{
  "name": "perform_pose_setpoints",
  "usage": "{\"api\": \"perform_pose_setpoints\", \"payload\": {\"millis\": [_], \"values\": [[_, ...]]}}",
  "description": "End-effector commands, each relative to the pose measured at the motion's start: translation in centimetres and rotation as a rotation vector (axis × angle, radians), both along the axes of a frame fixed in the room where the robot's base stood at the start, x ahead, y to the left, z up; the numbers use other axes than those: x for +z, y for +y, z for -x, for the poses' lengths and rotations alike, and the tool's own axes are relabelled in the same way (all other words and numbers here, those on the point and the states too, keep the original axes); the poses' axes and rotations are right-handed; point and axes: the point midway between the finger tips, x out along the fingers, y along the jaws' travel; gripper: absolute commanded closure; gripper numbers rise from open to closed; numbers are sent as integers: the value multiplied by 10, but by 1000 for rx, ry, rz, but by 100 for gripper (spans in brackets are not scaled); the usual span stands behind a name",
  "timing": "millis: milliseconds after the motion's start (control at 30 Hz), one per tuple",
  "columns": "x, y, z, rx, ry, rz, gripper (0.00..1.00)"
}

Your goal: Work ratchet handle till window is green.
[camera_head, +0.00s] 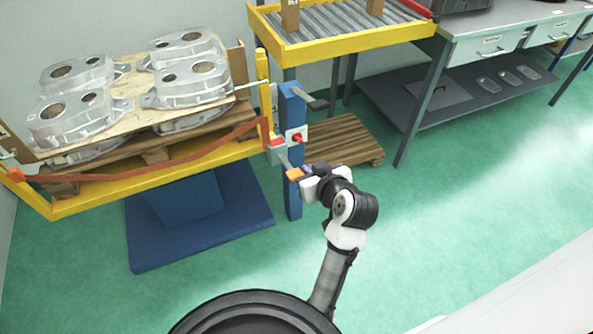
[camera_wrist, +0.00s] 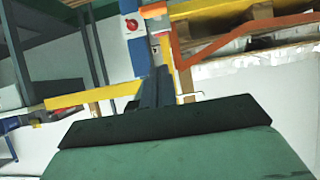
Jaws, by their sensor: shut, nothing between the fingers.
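A black handle (camera_head: 318,104) sticks out to the right from the upper part of a blue post (camera_head: 293,195), beside the pallet of castings; I take it for the ratchet handle. Lower on the post is a white plate with a red knob (camera_head: 297,138); a small red patch (camera_head: 277,142) left of it may be the window. My gripper (camera_head: 300,173) is shut and empty, low at the post, below the knob and well below the handle. An orange piece shows at its tip.
Aluminium castings (camera_head: 185,80) sit on a pallet on a yellow-edged lift table (camera_head: 110,195), with an orange strap (camera_head: 170,163) along its front. A roller conveyor (camera_head: 345,25) and a grey bench (camera_head: 500,40) stand behind. Green floor (camera_head: 470,185) is clear at right.

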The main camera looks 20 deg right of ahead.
Motion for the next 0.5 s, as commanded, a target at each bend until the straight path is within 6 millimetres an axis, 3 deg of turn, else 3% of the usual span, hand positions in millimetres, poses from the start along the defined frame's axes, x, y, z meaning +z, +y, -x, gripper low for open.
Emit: {"api": "perform_pose_setpoints", "payload": {"millis": [167, 500], "values": [[-7, 1, -13, 2, 0, -2, 100], [-41, 3, -75, 3, 1, -1, 100]]}}
